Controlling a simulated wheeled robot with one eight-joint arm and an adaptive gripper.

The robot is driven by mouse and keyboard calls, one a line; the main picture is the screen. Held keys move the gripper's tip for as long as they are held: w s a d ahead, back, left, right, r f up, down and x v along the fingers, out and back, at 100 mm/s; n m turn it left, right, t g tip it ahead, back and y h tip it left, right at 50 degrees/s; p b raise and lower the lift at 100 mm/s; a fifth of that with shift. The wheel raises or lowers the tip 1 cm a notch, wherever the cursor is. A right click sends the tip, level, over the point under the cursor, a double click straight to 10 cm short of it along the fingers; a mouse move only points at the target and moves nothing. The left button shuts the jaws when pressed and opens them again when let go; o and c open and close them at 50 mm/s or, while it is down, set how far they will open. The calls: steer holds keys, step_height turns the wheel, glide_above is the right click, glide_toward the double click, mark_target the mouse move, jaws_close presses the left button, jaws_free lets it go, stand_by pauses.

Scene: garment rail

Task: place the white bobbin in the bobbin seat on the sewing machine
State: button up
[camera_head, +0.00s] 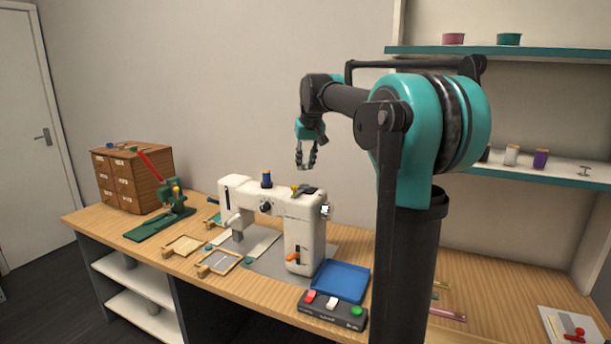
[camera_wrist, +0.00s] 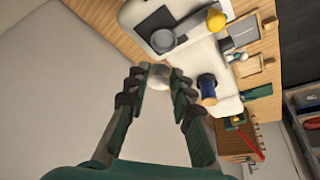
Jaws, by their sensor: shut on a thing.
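The white sewing machine (camera_head: 268,204) stands on the wooden table. My gripper (camera_head: 306,165) hangs in the air above it, apart from it. In the wrist view, my gripper (camera_wrist: 158,78) is shut on a small whitish round thing, which looks like the white bobbin (camera_wrist: 157,73); the fingertips partly cover it. Past the fingertips, the top of the machine (camera_wrist: 190,50) carries a round grey part (camera_wrist: 162,40) beside a yellow knob (camera_wrist: 216,20). I cannot tell whether this grey part is the bobbin seat. A blue spool (camera_wrist: 207,88) stands upright on the machine.
A blue tray (camera_head: 341,280) and a button box (camera_head: 333,309) lie at the machine's right front. A green press (camera_head: 160,224) with a red lever and a wooden drawer cabinet (camera_head: 130,180) stand left. Wall shelves (camera_head: 520,175) with spools are at right.

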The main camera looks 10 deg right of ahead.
glide_above(304, 187)
steer(key=s, duration=0.2)
steer(key=shift+w+d+f, duration=0.1)
steer(key=shift+w+f, duration=0.05)
steer(key=shift+f, duration=2.05)
steer(key=shift+f, duration=0.6)
steer(key=o, duration=0.7)
steer(key=shift+r, duration=0.5)
steer(key=v, duration=1.2)
steer(key=shift+r, duration=0.2)
steer(key=shift+w, duration=0.1)
